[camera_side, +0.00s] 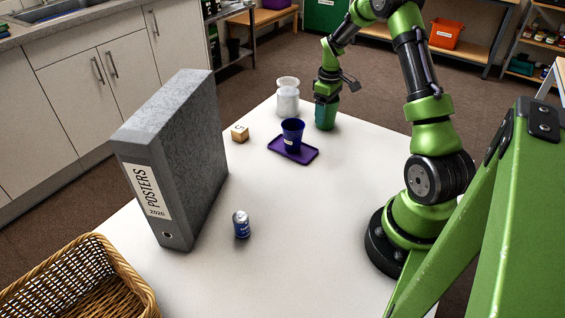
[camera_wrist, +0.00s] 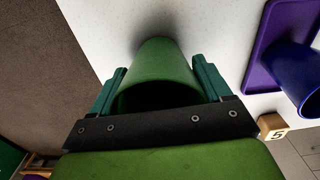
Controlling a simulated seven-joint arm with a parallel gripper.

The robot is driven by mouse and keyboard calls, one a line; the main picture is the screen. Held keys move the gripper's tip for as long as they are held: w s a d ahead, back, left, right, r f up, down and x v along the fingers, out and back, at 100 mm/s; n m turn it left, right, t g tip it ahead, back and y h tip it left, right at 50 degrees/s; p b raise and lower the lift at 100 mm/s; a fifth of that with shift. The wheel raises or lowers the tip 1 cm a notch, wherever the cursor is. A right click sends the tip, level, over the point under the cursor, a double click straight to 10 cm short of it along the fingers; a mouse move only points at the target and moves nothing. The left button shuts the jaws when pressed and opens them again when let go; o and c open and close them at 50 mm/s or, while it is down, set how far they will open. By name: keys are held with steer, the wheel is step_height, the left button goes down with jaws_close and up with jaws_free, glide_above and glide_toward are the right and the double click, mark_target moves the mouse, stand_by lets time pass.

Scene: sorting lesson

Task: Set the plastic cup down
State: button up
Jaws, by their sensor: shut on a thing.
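The plastic cup, green, (camera_side: 325,121) is upright at the far end of the white table (camera_side: 290,215). My gripper (camera_side: 327,99) is shut on it from above. In the wrist view the cup (camera_wrist: 158,62) sits between the two teal fingers of my gripper (camera_wrist: 160,72), one on each side. Its base is close to the table top; I cannot tell whether it touches. Its inside is dark and partly hidden by my gripper.
A dark blue cup (camera_side: 292,133) stands on a purple tray (camera_side: 309,156), left of the green cup. The table's middle is clear.

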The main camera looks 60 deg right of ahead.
steer(key=shift+f, duration=0.15)
steer(key=o, duration=1)
step_height(320, 180, up, 12)
steer(key=a+r+m+t, duration=0.1)
steer(key=a+r+t, duration=0.1)
steer(key=a+r, duration=0.45)
steer(key=a+r+t, duration=0.1)
steer(key=a+r, duration=0.2)
steer(key=a, duration=0.7)
steer(key=s+a+m+t, duration=0.1)
steer(key=s+a, duration=0.2)
steer(key=a, duration=0.2)
steer(key=s+a+m+t+y, duration=0.1)
steer(key=s+a, duration=0.3)
steer(key=a, duration=0.2)
steer(key=s+a+m+t+y, duration=0.1)
steer(key=s+a+t, duration=0.1)
steer(key=s+a, duration=0.2)
steer(key=shift+s+a+r, duration=0.1)
steer(key=shift+s+a, duration=0.05)
steer(key=shift+a, duration=0.3)
steer(key=shift+s+a+r, duration=0.1)
steer(key=shift+a, duration=0.35)
